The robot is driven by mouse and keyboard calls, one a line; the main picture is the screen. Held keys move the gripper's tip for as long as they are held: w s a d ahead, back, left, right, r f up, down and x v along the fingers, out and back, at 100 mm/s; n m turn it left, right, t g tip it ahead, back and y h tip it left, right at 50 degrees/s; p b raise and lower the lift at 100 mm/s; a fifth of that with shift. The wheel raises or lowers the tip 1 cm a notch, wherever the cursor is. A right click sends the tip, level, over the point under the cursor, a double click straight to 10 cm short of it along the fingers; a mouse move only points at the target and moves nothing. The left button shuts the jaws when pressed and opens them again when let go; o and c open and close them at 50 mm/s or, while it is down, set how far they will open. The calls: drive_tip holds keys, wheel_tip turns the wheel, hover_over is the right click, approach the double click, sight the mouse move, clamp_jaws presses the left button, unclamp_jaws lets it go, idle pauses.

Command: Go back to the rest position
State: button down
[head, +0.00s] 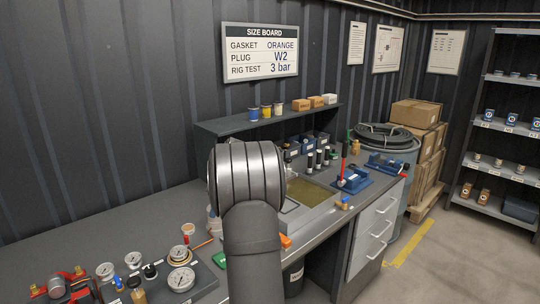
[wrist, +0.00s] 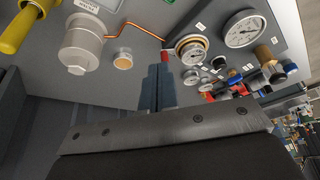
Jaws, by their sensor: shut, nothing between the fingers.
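My gripper (wrist: 157,88) shows in the wrist view. Its two grey fingers are together with nothing between them, and they point over the grey bench panel. A small red-tipped part (wrist: 164,57) lies just beyond the fingertips; I cannot tell whether they touch it. In the head view my arm fills the lower middle and the gripper itself is hidden behind it.
The bench (head: 110,225) carries several gauges, such as one at the front (head: 181,279), and red valve fittings (head: 60,287). A wash tray (head: 308,192), a red-handled blue pump (head: 352,180) and a shelf (head: 262,122) stand beyond my arm. A copper tube (wrist: 148,32) runs near the fingers.

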drive_tip(key=x, duration=1)
drive_tip(key=shift+s+a, duration=0.2)
drive_tip(key=shift+s, duration=0.05)
drive_tip(key=a, duration=0.3)
drive_tip(key=shift+s, duration=0.35)
drive_tip(key=shift+a, duration=0.35)
drive_tip(key=shift+w, duration=0.65)
drive_tip(key=shift+s, duration=0.15)
